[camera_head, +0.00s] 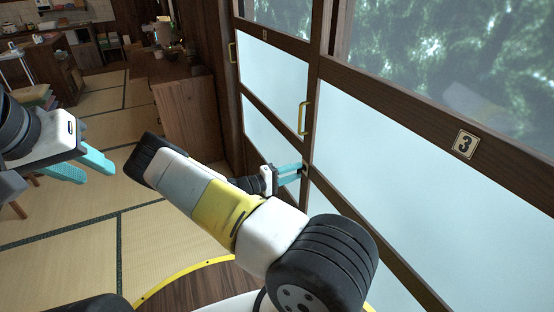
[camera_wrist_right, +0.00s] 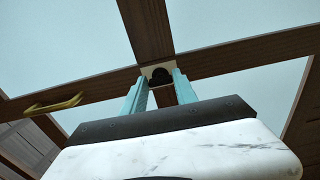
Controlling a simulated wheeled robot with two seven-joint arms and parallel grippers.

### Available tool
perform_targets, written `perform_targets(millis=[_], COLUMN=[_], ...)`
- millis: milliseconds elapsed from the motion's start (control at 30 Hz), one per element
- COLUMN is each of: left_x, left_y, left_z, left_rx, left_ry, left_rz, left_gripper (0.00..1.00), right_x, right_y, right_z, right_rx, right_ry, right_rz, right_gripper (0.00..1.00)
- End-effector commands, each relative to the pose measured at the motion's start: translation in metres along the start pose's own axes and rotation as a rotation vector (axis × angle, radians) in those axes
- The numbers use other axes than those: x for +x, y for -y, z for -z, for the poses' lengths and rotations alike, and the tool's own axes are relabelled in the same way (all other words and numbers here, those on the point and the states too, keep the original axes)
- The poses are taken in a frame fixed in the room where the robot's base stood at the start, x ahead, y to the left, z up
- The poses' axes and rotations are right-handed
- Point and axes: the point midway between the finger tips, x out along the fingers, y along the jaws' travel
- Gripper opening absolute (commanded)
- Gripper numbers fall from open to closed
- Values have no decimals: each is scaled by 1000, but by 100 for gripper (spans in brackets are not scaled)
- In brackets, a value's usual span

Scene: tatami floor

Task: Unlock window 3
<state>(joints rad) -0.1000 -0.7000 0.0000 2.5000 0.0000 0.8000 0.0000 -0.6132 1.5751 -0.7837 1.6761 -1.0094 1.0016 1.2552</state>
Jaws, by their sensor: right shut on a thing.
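Window 3 (camera_head: 400,150) is the wood-framed sliding panel on the right, with the number plate "3" (camera_head: 466,144) on its middle rail. Its lock (camera_wrist_right: 160,74) shows in the right wrist view as a dark knob on a pale plate, where the wooden bars cross. In the head view the lock is hidden behind my fingers. My right gripper (camera_head: 301,171) reaches the frame post, and its teal fingers (camera_wrist_right: 160,92) are shut on the lock knob. My left gripper (camera_head: 98,172) is empty above the floor at the left, its teal fingers apart.
A brass handle (camera_head: 304,117) is on the frame just above my right gripper. A wooden cabinet (camera_head: 190,120) stands beyond. The tatami floor (camera_head: 160,232) at the left is open.

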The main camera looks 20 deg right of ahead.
Motion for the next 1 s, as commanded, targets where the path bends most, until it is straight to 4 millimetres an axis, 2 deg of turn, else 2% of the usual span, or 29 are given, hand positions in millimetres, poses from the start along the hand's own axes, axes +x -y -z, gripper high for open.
perform_targets(millis=[67,100,200,567,1000], left_x=[0,0,0,0,0], left_y=[0,0,0,0,0], left_z=[0,0,0,0,0], left_rx=[0,0,0,0,0], left_ry=[0,0,0,0,0], left_rz=[0,0,0,0,0], left_gripper=[36,36,36,36,36], right_x=[-1,-1,-1,-5,-70], right_y=[1,1,1,0,1], right_z=[0,0,0,0,1], right_rx=[1,1,1,0,1], right_ry=[-1,-1,0,-1,-2], right_rz=[3,3,3,1,2], right_gripper=[0,40,56,56,56])
